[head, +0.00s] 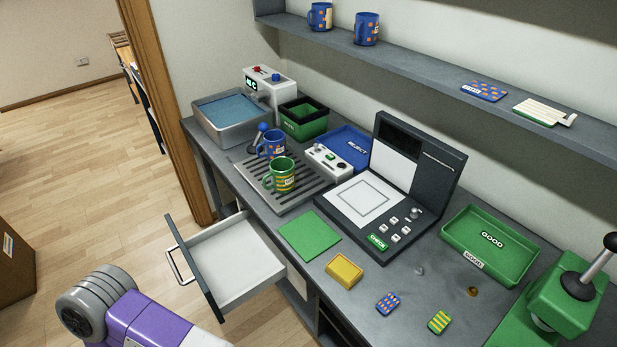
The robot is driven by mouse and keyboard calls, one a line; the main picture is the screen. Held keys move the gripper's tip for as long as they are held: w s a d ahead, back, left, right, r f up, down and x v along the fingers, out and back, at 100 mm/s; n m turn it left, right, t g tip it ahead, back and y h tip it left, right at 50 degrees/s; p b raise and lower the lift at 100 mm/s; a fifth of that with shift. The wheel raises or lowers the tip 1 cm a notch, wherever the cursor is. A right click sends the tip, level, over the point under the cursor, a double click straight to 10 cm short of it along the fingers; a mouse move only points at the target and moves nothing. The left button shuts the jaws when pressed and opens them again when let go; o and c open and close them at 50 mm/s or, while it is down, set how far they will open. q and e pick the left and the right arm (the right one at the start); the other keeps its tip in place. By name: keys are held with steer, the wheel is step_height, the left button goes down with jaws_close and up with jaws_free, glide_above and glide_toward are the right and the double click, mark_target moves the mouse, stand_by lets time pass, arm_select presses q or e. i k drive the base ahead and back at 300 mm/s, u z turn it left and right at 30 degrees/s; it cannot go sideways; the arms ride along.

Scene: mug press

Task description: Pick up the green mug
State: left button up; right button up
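The green mug (283,176) has yellow markings and stands upright on the slatted grey rack (308,184) on the counter. Its handle points left in the head view. A blue mug with orange marks (273,144) stands just behind it on the same rack, partly hidden by it. Neither of my grippers is in view. Only a purple and grey part of my own arm shows at the bottom left, well apart from the mug.
An open, empty drawer (238,262) juts out below the rack. A grey basin (213,130), a green bin (309,127), a small button box (327,160) and a blue tray (362,140) stand around it. The press-like machine (411,165) is to the right. A shelf (420,68) overhangs behind.

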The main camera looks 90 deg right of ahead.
mark_target(283, 175)
steer(key=z, duration=1.65)
